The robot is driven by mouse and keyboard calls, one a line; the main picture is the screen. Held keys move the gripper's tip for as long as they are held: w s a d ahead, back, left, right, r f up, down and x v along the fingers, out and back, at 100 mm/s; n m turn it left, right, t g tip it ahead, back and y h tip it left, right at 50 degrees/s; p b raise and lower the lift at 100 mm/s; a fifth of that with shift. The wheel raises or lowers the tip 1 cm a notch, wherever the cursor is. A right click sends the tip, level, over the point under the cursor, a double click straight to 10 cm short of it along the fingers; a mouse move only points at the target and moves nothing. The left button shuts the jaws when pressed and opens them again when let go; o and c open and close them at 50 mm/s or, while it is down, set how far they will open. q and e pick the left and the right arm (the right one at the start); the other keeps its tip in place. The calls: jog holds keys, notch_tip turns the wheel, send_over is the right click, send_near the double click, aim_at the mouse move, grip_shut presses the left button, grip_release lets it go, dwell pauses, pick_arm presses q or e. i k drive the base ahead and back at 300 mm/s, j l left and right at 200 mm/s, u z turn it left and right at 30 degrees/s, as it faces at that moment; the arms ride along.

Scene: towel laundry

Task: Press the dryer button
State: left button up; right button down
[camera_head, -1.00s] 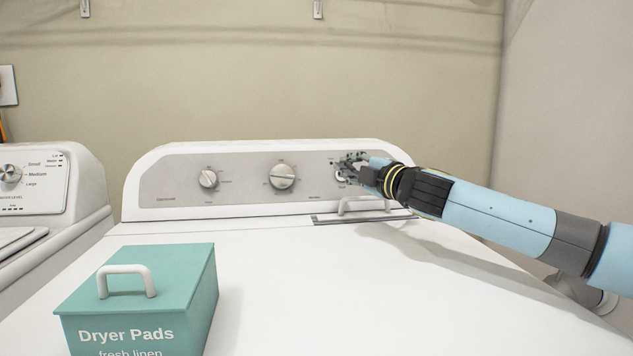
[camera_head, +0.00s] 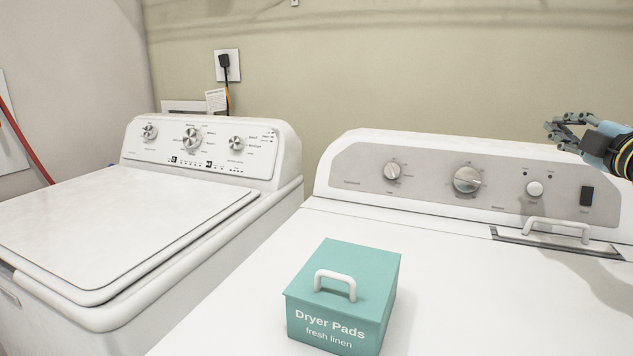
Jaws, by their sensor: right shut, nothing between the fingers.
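The dryer (camera_head: 455,255) stands on the right with a grey control panel along its raised back. A round white button (camera_head: 535,189) sits on the panel, right of two knobs, and is fully in sight. A dark rocker switch (camera_head: 587,196) is farther right. My right gripper (camera_head: 552,130) is at the upper right edge, shut and empty. In the picture it shows above and to the right of the white button, apart from it. My left gripper is not in view.
A teal Dryer Pads box (camera_head: 345,295) with a white handle stands on the dryer top. A white lint-filter handle (camera_head: 556,228) rises below the panel. The washer (camera_head: 120,220) stands at left. The dryer top between box and panel is clear.

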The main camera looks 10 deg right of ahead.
aim_at(534, 189)
jog(key=k+l, duration=0.2)
jog(key=k, duration=0.3)
jog(key=k+l, duration=0.25)
jog(key=k, duration=0.2)
